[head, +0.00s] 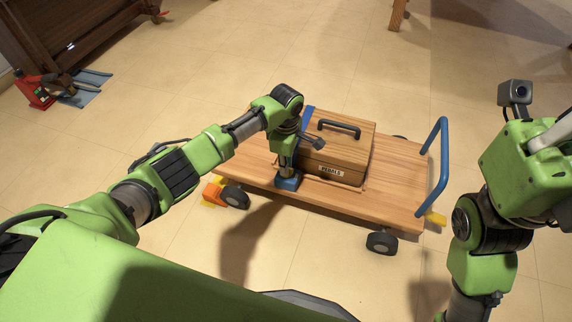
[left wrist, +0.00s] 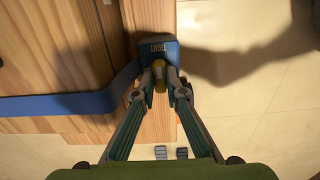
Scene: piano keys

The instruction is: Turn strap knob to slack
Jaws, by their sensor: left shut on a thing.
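My left gripper (left wrist: 160,88) is shut on the knob, one fingertip on each side. In the head view the blue block (head: 288,184) sits at the near edge of a wooden cart, with my left gripper (head: 287,170) pointing down over it. The fingers hide the knob there. A blue strap (left wrist: 70,105) runs across a wooden box (head: 352,145); its far part (head: 308,115) shows in the head view. My right arm is at the right; its fingers do not show.
The cart (head: 400,190) has a blue handle (head: 441,165), dark wheels and an orange wedge (head: 213,193) by one wheel. The box has a black handle and a label. A red jack (head: 38,92) stands far left. Tiled floor around the cart is mostly clear.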

